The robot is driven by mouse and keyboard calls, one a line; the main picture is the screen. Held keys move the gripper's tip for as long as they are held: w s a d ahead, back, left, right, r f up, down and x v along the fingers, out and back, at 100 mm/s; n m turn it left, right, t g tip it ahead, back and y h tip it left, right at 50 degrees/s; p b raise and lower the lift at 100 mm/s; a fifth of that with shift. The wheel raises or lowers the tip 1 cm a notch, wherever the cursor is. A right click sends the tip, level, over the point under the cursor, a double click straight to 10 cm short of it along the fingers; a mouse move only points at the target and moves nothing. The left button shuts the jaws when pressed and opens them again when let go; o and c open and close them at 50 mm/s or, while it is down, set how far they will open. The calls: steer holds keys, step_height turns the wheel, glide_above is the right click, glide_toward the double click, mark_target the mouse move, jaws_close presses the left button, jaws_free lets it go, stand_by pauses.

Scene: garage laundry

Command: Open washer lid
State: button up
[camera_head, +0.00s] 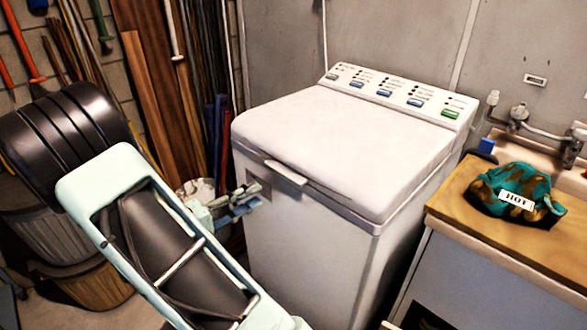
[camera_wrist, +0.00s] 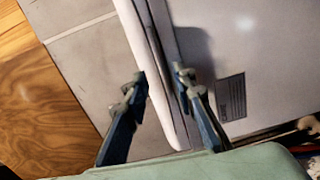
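The white washer (camera_head: 310,240) stands in the middle of the head view with its lid (camera_head: 340,140) down. A small light handle (camera_head: 285,172) sticks out at the lid's front edge. My gripper (camera_head: 256,195) is in front of the washer's upper front, left of and a little below the handle. In the wrist view my gripper (camera_wrist: 158,82) has its two fingers apart and empty. The lid's edge (camera_wrist: 145,45) runs between the fingers' lines of reach, and a label (camera_wrist: 231,97) shows on the washer front. I cannot tell whether a finger touches the washer.
A wooden counter (camera_head: 450,205) with a teal and brown cloth bundle (camera_head: 500,180) tagged "HOT" adjoins the washer on the right. A sink tap (camera_head: 520,120) is behind it. Wooden boards (camera_head: 150,70) lean at the left, near a bucket (camera_head: 198,192).

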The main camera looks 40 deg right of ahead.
mark_target(281, 174)
steer(key=shift+n+t, duration=0.3)
steer(key=shift+n, duration=0.1)
steer(key=d, duration=0.3)
steer(key=w+d, duration=0.1)
steer(key=d, duration=0.3)
steer(key=w+d, duration=0.1)
steer(key=d, duration=0.3)
steer(key=shift+b, duration=0.3)
jaws_close()
